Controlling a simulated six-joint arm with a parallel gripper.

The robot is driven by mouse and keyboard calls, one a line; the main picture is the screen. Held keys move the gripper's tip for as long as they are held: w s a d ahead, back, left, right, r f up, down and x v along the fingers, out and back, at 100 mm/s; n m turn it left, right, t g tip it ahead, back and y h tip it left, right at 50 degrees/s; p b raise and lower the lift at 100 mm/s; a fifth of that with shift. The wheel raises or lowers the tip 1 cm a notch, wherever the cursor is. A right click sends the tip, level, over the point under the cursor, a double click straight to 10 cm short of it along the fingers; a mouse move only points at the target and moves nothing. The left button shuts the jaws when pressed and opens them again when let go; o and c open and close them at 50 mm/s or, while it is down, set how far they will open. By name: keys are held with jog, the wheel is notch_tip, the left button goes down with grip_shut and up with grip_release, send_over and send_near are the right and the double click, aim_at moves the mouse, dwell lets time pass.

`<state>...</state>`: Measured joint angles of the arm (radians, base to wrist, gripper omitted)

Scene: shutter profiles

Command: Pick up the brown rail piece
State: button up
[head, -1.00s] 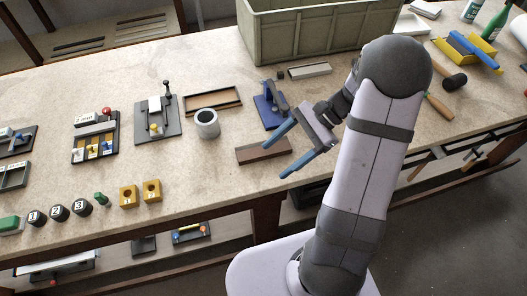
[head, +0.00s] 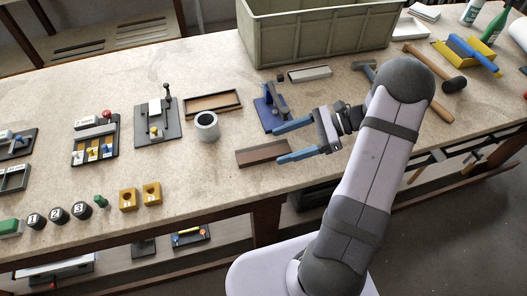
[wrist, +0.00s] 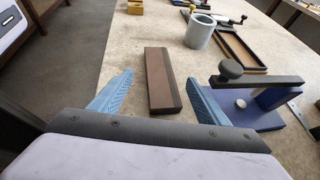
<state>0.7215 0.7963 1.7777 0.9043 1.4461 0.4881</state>
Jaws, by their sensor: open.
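The brown rail piece (head: 262,153) is a short, dark brown bar lying flat on the bench near its front edge. In the wrist view the brown rail piece (wrist: 162,82) lies ahead of my gripper, between the lines of the two fingers, its near end close to the fingertips. My gripper (head: 277,143) is open and empty, with blue fingers pointing left at the rail piece's right end. The wrist view shows my gripper (wrist: 157,88) with one finger on each side. I cannot tell its exact height above the bench.
A blue fixture with a dark lever (head: 268,108) stands just behind the upper finger. A grey cylinder (head: 206,126) and a brown-rimmed tray (head: 212,103) lie farther left and back. A large green crate (head: 310,40) stands behind.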

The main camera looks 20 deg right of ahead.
aim_at(265, 151)
jog(key=shift+p+x, duration=1.05)
jog(key=shift+x, duration=1.55)
jog(key=shift+d+f, duration=0.1)
jog(key=c, duration=1.3)
